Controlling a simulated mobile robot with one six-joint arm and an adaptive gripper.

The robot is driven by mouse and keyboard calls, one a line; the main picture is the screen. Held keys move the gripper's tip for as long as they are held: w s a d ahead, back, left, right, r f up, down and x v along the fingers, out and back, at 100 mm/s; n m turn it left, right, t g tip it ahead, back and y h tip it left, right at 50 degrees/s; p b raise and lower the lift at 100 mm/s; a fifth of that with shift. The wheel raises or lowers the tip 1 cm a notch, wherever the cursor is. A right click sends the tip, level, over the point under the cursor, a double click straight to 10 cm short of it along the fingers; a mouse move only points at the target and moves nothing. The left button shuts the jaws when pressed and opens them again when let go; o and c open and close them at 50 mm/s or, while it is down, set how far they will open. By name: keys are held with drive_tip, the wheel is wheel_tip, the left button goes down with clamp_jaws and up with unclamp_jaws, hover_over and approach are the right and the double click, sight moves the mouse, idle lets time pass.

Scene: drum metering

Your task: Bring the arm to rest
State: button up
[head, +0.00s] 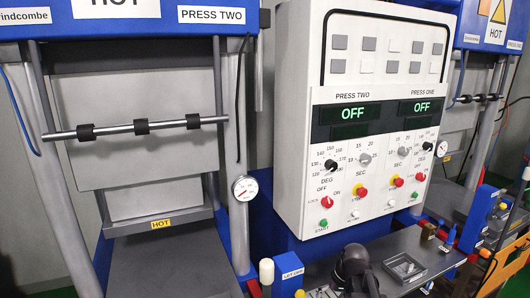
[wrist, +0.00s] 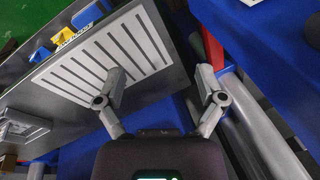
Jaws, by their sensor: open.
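My gripper (wrist: 160,88) is open in the wrist view, its two grey fingers spread apart with nothing between them. Its left finger overlaps a pale slotted plate (wrist: 82,62) on a grey bench (wrist: 165,22); I cannot tell whether they touch. Its right finger is over the gap beside a blue surface. In the head view a dark jointed shape (head: 355,265) at the bottom edge looks like part of my arm; the fingers cannot be made out there.
A control cabinet (head: 292,160) shows OFF on both displays. Press two (head: 130,160), marked HOT, stands left; another press is at right. A small tray (head: 405,267) and small items lie on the bench (head: 436,255). Blue and yellow pieces (wrist: 62,37) lie beside the plate.

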drive_tip(key=s+a+g+h, duration=0.1)
drive_tip(key=s+a+h, duration=0.2)
drive_tip(key=s, duration=0.5)
drive_tip(key=shift+s+f, duration=0.15)
drive_tip(key=shift+f, duration=0.2)
drive_tip(key=shift+a, duration=0.1)
idle(0.6)
